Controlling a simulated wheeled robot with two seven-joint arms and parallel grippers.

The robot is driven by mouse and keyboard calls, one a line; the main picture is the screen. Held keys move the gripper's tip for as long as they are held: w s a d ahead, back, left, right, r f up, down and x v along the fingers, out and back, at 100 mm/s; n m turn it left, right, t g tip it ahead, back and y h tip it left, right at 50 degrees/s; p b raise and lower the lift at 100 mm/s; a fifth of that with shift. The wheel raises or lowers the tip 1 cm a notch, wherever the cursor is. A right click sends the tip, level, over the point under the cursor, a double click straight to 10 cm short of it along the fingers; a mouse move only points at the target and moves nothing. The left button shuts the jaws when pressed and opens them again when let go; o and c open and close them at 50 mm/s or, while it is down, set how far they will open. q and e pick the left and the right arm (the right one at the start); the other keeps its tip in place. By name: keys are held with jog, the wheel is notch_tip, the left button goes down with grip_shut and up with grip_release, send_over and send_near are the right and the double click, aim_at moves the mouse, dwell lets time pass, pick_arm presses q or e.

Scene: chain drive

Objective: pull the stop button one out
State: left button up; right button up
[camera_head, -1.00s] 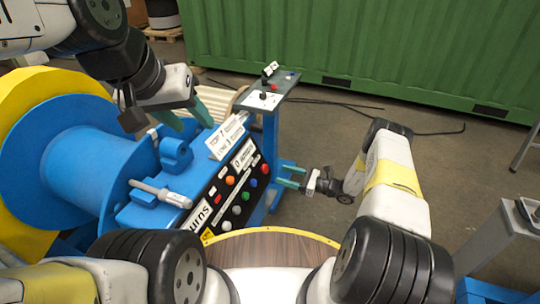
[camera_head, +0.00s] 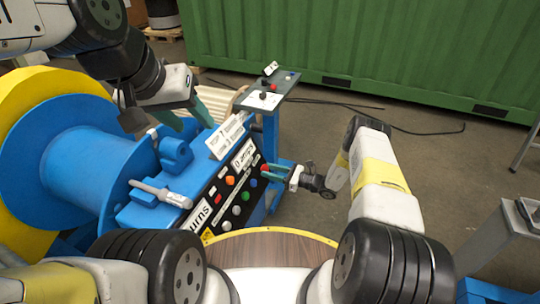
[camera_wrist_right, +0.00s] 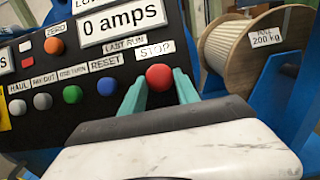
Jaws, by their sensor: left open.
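The red stop button (camera_wrist_right: 159,77) is at the right end of the lower button row on the black panel, below a STOP label (camera_wrist_right: 154,50). In the head view it is a small red spot (camera_head: 264,168), partly covered by my right gripper. My right gripper (camera_head: 268,171) is at the panel. In the wrist view its green fingers (camera_wrist_right: 160,88) stand on either side of the button, with a narrow gap that leaves the button visible between them. I cannot tell if they touch it. My left gripper (camera_head: 188,118) is open and empty above the blue machine.
A display reads 0 amps (camera_wrist_right: 123,24). A wooden spool (camera_wrist_right: 258,50) stands right of the panel.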

grip_shut()
jog(key=shift+s+d+r, duration=0.15)
jog(key=shift+d+r, duration=0.1)
jog(key=shift+d, duration=0.3)
jog(key=o, duration=1)
grip_release()
jog(key=shift+o, duration=0.2)
jog(key=v, duration=0.7)
jog(key=shift+s+d, duration=0.2)
jog(key=shift+d, duration=0.15)
